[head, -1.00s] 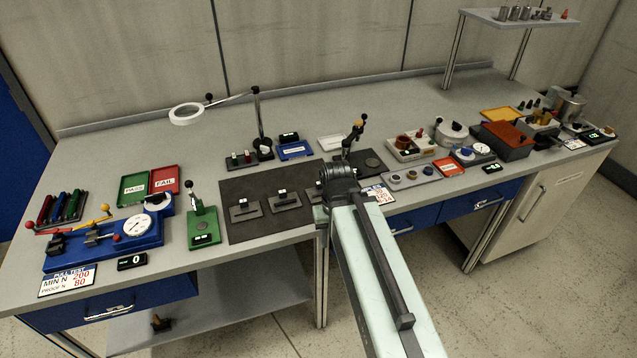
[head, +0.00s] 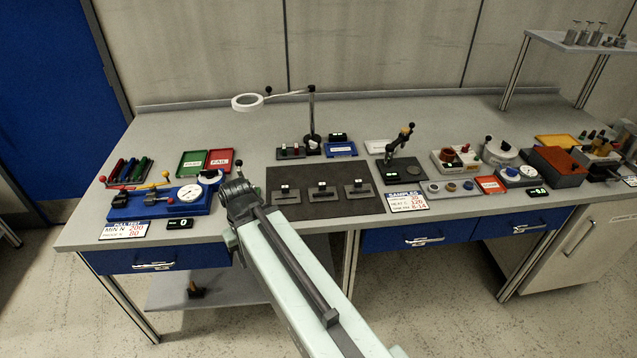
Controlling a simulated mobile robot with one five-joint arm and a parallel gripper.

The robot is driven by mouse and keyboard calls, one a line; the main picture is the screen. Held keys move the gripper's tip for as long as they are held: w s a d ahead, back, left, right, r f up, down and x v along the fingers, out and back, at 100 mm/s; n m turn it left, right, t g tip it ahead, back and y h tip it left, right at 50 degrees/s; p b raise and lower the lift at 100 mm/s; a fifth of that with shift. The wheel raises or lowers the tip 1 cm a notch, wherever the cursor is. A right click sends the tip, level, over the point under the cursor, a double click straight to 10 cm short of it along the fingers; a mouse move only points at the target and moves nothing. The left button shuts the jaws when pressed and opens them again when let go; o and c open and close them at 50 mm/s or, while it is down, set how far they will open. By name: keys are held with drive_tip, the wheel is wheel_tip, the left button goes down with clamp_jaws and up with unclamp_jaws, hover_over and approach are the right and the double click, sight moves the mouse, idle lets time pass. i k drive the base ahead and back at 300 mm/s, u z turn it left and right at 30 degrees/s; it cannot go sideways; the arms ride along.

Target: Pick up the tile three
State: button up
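Three small dark grey tiles with white tags lie in a row on the dark mat (head: 330,212): a left one (head: 286,197), a middle one (head: 322,194) and a right one (head: 358,190). The tags are too small to read, so I cannot tell by number which is tile three. My gripper (head: 236,191) is left of the mat, apart from all three tiles. It is seen from behind along the arm, and its fingers cannot be made out. Nothing held can be seen.
A blue gauge fixture (head: 150,206) stands left of my gripper, with green (head: 191,164) and red (head: 219,160) trays behind. A magnifier lamp (head: 312,110) stands behind the mat, a small press (head: 400,145) to its right. The bench's back middle is clear.

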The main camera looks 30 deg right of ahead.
sight(358, 190)
drive_tip(key=u, duration=0.4)
drive_tip(key=k, duration=0.65)
drive_tip(key=z, duration=1.25)
drive_tip(key=i, duration=0.5)
